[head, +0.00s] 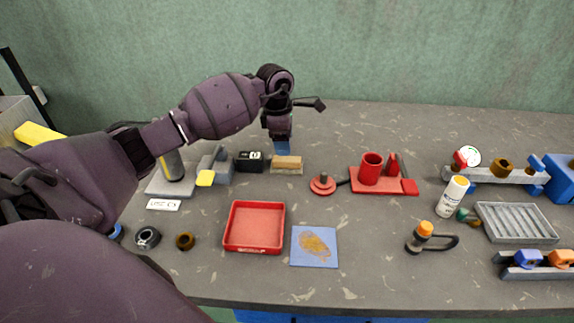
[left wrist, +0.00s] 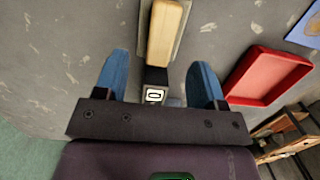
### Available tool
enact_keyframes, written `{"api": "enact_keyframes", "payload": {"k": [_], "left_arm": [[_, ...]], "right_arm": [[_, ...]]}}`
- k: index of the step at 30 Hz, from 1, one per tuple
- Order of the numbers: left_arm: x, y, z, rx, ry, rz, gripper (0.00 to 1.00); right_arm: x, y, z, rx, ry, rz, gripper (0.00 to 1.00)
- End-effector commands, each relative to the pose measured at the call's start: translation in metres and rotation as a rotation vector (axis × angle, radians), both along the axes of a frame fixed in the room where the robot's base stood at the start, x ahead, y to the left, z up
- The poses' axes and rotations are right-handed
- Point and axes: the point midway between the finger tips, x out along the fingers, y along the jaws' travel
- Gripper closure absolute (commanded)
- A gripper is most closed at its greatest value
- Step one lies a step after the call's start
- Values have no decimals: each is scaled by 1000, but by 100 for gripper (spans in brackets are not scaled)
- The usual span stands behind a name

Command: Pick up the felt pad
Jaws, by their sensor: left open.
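The tan block, which looks like the felt pad (head: 287,162), lies on a thin grey base at the back middle of the table. It also shows in the left wrist view (left wrist: 164,32), upper middle, beyond the fingertips and roughly in line with the gap between them. My left gripper (head: 282,148) points down just above and behind the pad in the head view. Its blue fingers stand apart in the left wrist view (left wrist: 160,60), with nothing held between them. I cannot tell the exact height above the pad. My right gripper is in neither view.
A black counter box (head: 249,161) stands just left of the pad. A red tray (head: 230,246) and a stained blue sheet (head: 300,259) lie in front. A red fixture (head: 371,168) stands to the right. Bare table lies between the pad and the red tray.

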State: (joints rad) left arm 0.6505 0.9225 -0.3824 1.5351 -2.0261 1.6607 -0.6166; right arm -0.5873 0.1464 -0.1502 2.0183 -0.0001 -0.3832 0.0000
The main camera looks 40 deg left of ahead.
Motion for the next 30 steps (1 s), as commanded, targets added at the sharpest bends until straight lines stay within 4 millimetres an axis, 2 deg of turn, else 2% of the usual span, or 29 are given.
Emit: {"api": "enact_keyframes", "payload": {"k": [5,15,24,26,30], "left_arm": [[0,-2,-14,-1,0,0,36],[0,-6,-55,-1,0,1,36],[1,-7,-58,1,-2,0,36],[1,-7,-58,1,-2,0,44],[1,-7,-58,1,-2,0,65]], "right_arm": [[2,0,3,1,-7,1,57],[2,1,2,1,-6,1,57],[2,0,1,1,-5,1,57],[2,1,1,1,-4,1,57],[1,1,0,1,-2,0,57]]}}
